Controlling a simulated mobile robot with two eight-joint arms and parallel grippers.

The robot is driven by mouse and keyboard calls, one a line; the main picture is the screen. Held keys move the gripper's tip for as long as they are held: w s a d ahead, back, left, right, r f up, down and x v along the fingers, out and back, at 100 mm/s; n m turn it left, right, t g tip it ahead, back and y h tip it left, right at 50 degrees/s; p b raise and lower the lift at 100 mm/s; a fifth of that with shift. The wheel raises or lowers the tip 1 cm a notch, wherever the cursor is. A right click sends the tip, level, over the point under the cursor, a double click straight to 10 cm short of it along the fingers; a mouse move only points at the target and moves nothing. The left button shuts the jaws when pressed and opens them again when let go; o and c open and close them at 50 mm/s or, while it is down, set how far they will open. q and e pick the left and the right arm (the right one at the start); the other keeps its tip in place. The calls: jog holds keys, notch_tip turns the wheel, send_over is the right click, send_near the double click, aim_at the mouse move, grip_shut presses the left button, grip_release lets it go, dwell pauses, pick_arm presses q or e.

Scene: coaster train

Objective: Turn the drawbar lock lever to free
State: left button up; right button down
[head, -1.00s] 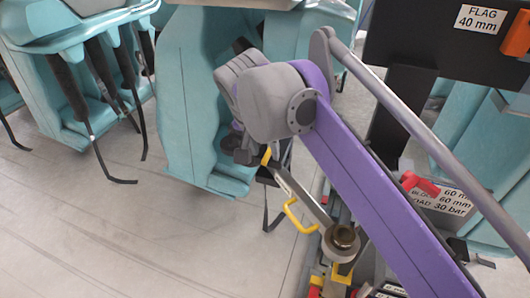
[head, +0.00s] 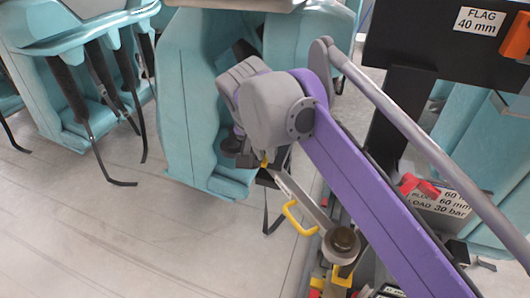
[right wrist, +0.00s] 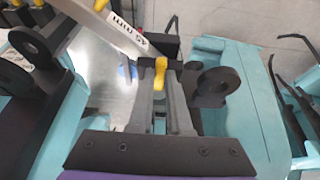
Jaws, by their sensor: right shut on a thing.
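The drawbar is a pale metal bar (head: 300,197) with a round eye at its lower end, seen right of centre in the head view. It crosses the top left of the right wrist view (right wrist: 117,32), with a "45 mm MIN" label. The lock lever is a small yellow lever (right wrist: 160,72), standing about upright in the right wrist view. My right gripper (right wrist: 160,98) is shut on it, with a dark finger on each side. In the head view my purple arm and grey wrist hide most of the right gripper (head: 250,157). My left gripper is out of view.
A yellow loop handle (head: 298,218) sticks out beside the bar. Teal coaster cars (head: 190,110) stand behind and left, with dark hanging bars. A black panel (head: 415,40) with a "FLAG 40 mm" sign and a red piece (head: 418,186) are at right. The floor at lower left is clear.

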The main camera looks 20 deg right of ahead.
aim_at(285, 173)
jog(key=shift+d, duration=0.1)
jog(key=d+n+y+p, duration=0.1)
jog(key=n, duration=0.1)
jog(key=d+n+p, duration=0.1)
jog(key=n, duration=0.1)
jog(key=d+n+y+p, duration=0.1)
jog(key=n, duration=0.2)
jog(key=shift+s+r+t+y, duration=0.15)
jog(key=shift+s+t+y, duration=0.15)
jog(key=shift+s+t, duration=0.1)
jog(key=n+p, duration=0.1)
jog(key=d+n+y+p, duration=0.1)
jog(key=n, duration=0.1)
jog(key=shift+w+d+n, duration=0.2)
jog(key=shift+d+n, duration=0.1)
jog(key=shift+w+d+n+g+y+p, duration=0.25)
jog(key=shift+n+y+p, duration=0.2)
jog(key=shift+n, duration=0.4)
jog(key=shift+w+d+n+g+y+p, duration=0.15)
jog(key=shift+d+n+y+p, duration=0.25)
jog(key=shift+n, duration=0.45)
jog(key=c, duration=0.9)
grip_release()
jog(key=shift+s, duration=0.1)
jog(key=shift+o, duration=0.2)
